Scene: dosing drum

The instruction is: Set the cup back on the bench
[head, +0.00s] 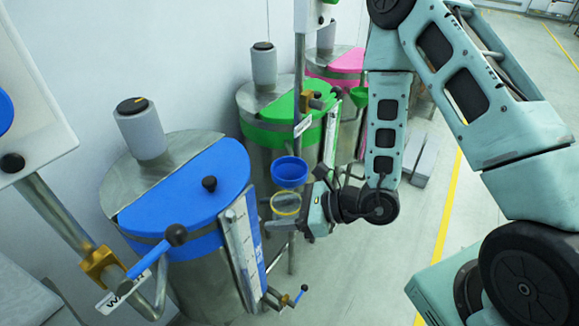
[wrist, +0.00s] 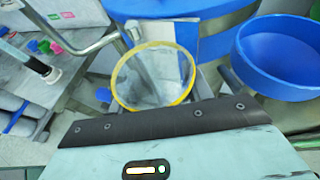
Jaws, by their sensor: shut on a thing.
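The cup (head: 286,204) is clear with a yellow rim. My gripper (head: 290,217) is shut on it and holds it in the air, just right of the blue-lidded drum. In the wrist view the cup (wrist: 153,76) stands beyond the dark edge of my gripper, its rim facing the camera. The inside looks clear; I cannot tell whether it holds anything. The fingertips are mostly hidden in the wrist view. A grey bench (wrist: 92,72) shows at the left of the wrist view. A grey surface at the lower left of the head view (head: 28,298) may be the same bench.
A blue funnel (head: 290,172) is just above the cup, close to it. The blue-lidded drum (head: 205,190) has a gauge strip and a low tap (head: 290,300). A bent pipe with a blue lever (head: 145,262) stands at front left. Green (head: 290,105) and pink-lidded drums stand behind.

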